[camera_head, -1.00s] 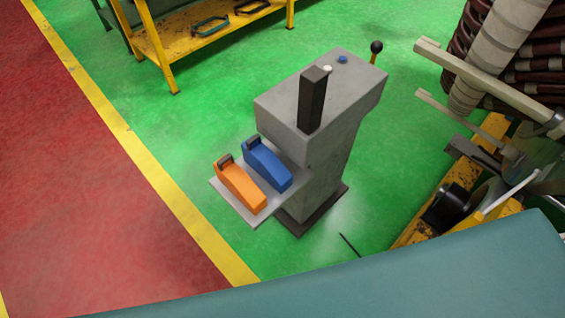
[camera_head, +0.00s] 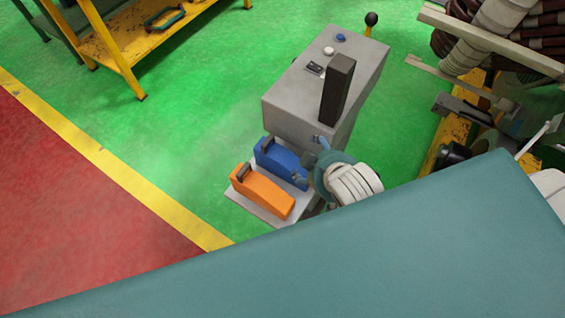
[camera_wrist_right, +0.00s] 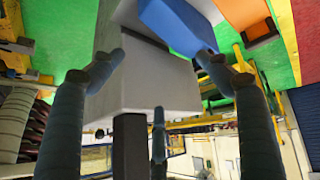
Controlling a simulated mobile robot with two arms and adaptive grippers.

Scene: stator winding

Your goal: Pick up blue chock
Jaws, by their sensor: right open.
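The blue chock (camera_head: 277,158) lies on the small grey shelf (camera_head: 251,206) of the grey pedestal. It lies beside the orange chock (camera_head: 263,192). My right gripper (camera_head: 309,161) is at the right end of the blue chock, its fingers spread and empty. The fingertips partly overlap that end in the head view; contact cannot be told. In the right wrist view the blue chock (camera_wrist_right: 180,24) shows at the top, beyond the spread fingers (camera_wrist_right: 160,76). The orange chock (camera_wrist_right: 243,14) shows to its right. My left gripper is not in view.
The grey pedestal (camera_head: 298,99) rises behind the shelf, with a dark upright post (camera_head: 338,88) and buttons on top. A yellow workbench (camera_head: 122,43) stands at the back left. Dark-wound coils and yellow framing stand at the right. Green floor is free left of the pedestal.

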